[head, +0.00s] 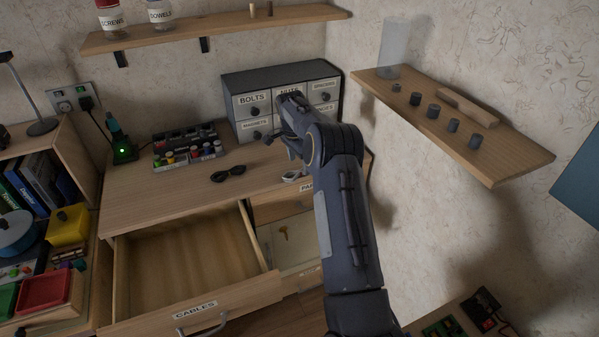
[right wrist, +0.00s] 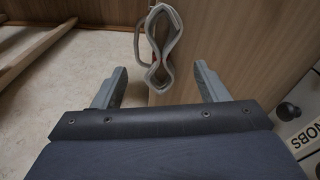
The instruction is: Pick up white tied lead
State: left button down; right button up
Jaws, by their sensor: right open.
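The white tied lead (head: 293,176) lies on the wooden desk top near its front right edge, partly hidden by my right arm. In the right wrist view the white tied lead (right wrist: 163,45) shows as a looped bundle, pinched at its middle. My right gripper (right wrist: 159,84) is open, with one finger on each side of the lead's line and the lead beyond the fingertips. In the head view the right gripper (head: 285,140) hangs above the desk in front of the drawer cabinet. My left gripper is not in view.
A black tied lead (head: 228,174) lies to the left on the desk. A labelled small-drawer cabinet (head: 228,97) stands behind. The cables drawer (head: 190,262) is pulled open below. A wall shelf (head: 500,150) with dark cylinders juts out at the right.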

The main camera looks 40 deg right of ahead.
aim_at(299, 170)
jog(key=shift+w+d+f+p, duration=0.1)
jog(key=shift+f+p, duration=0.25)
jog(key=shift+f, duration=1.5)
jog(key=c, duration=1.1)
